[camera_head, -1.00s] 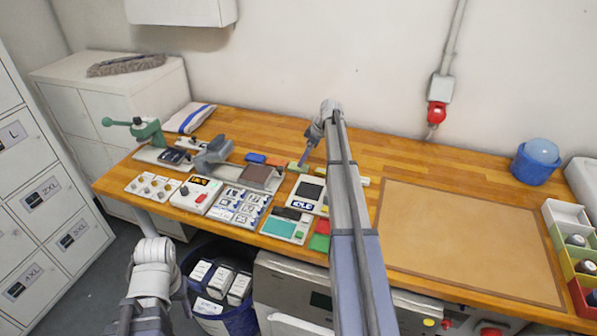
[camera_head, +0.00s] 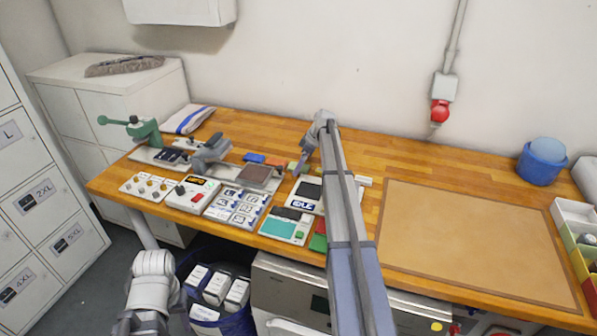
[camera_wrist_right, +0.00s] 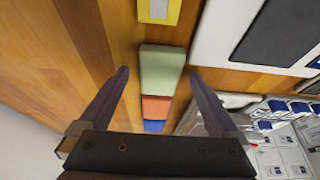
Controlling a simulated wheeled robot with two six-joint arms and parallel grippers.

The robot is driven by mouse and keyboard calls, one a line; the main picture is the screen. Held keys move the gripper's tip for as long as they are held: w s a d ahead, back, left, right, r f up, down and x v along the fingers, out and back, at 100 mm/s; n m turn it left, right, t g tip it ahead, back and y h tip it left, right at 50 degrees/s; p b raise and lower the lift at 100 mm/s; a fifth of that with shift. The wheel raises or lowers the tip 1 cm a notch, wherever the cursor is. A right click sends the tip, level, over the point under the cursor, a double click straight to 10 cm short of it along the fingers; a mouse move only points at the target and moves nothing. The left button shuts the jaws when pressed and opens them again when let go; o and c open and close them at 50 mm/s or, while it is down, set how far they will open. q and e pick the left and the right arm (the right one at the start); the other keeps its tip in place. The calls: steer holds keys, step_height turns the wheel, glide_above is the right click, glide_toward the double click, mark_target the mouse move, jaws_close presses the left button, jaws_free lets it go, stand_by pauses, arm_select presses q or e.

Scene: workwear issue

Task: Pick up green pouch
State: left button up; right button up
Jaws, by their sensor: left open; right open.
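The green pouch (camera_wrist_right: 162,72) lies on the wooden bench, in a row with an orange pouch (camera_wrist_right: 156,109) and a blue pouch (camera_wrist_right: 153,126). In the right wrist view my right gripper (camera_wrist_right: 160,84) is open and empty. Its two fingers are on either side of the pouch row, apart from the green pouch. In the head view the right gripper (camera_head: 300,166) points down at the row, and the green pouch is mostly hidden there. My left gripper (camera_head: 150,300) is low at the left, in front of the bench, open, with its fingertips hard to make out.
A yellow pouch (camera_wrist_right: 158,10) lies beyond the green one. Cards and panels (camera_head: 238,207) and a green press (camera_head: 145,130) crowd the left of the bench. A brown mat (camera_head: 470,240) is bare. A blue tub (camera_head: 541,165) stands at the right.

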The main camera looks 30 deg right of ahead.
steer(key=c, duration=1.4)
steer(key=shift+r, duration=0.15)
steer(key=shift+c, duration=0.2)
step_height(320, 180, up, 10)
steer(key=p, duration=1)
